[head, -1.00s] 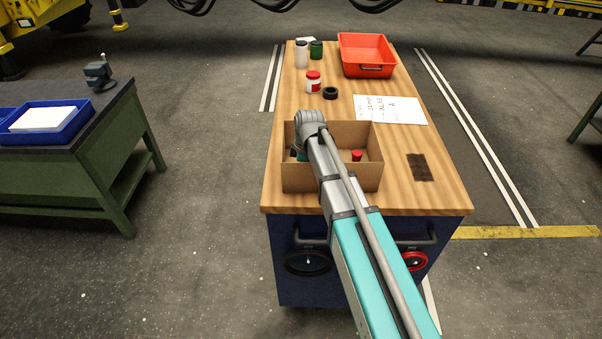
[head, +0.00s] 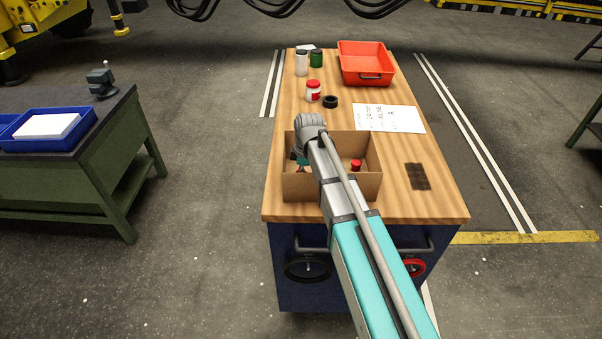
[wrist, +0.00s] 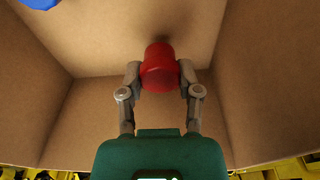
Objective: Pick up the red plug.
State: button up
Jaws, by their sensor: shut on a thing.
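A red plug (wrist: 160,68), a short rounded cylinder, sits between the two grey fingertips of my gripper (wrist: 160,78) in the wrist view. The fingers are shut on its sides. Cardboard walls and floor surround it, and I cannot tell whether it touches the floor. In the head view my gripper (head: 301,161) is partly visible at the left inside the cardboard box (head: 330,187), mostly behind my arm. A separate small red piece (head: 356,165) stands in the right part of the box.
A blue thing (wrist: 40,3) shows at the wrist view's top left corner. The right front of the table is mostly clear.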

jog(key=shift+r+p, duration=3.2)
jog(key=shift+r, duration=0.45)
